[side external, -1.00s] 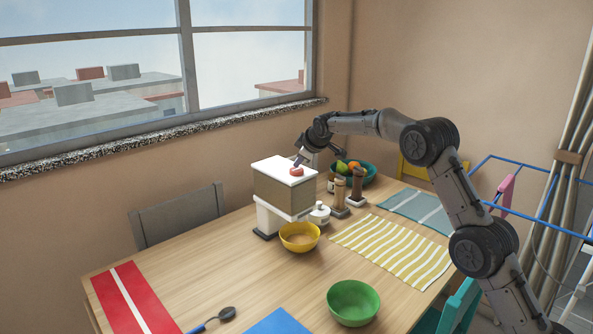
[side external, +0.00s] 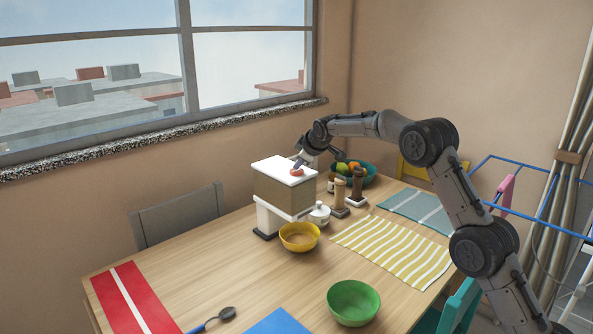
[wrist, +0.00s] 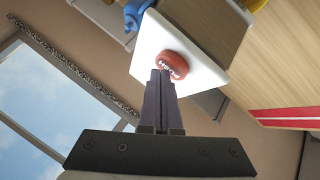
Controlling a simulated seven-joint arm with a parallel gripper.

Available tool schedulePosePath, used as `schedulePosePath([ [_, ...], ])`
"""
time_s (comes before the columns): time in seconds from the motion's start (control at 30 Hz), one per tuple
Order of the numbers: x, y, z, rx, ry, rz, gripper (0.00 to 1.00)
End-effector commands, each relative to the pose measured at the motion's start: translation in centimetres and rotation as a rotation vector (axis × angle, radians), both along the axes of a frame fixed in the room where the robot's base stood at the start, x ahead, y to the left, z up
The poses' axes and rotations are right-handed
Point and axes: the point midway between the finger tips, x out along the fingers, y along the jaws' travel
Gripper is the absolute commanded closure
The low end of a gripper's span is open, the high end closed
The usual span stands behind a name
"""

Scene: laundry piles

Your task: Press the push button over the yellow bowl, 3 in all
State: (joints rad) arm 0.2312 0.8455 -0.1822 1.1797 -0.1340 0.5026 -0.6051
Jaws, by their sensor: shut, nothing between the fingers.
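The red push button (side external: 296,174) sits on the white top of a dispenser (side external: 270,168). It also shows in the wrist view (wrist: 172,65) with white lettering on it. The yellow bowl (side external: 300,244) stands on the table below the dispenser's front, with something tan inside. My gripper (side external: 298,164) is shut and empty, pointing down at the button. In the wrist view its fingertips (wrist: 160,72) meet the button's near edge and appear to touch it. How far the button is pressed in is hard to tell.
A white lidded pot (side external: 319,215), two mills (side external: 340,197) and a teal fruit bowl (side external: 368,173) stand close right of the dispenser. A green bowl (side external: 353,303), striped mat (side external: 392,250) and dark spoon (side external: 226,313) lie farther forward. The table's left middle is clear.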

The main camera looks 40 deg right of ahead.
Motion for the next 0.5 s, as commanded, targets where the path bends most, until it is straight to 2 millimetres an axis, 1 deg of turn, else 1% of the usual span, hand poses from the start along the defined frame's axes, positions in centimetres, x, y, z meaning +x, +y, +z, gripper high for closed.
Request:
schedulePosePath([
  [0.5, -0.07, 0.00, -0.87, 0.002, 0.006, -0.001, 1.00],
])
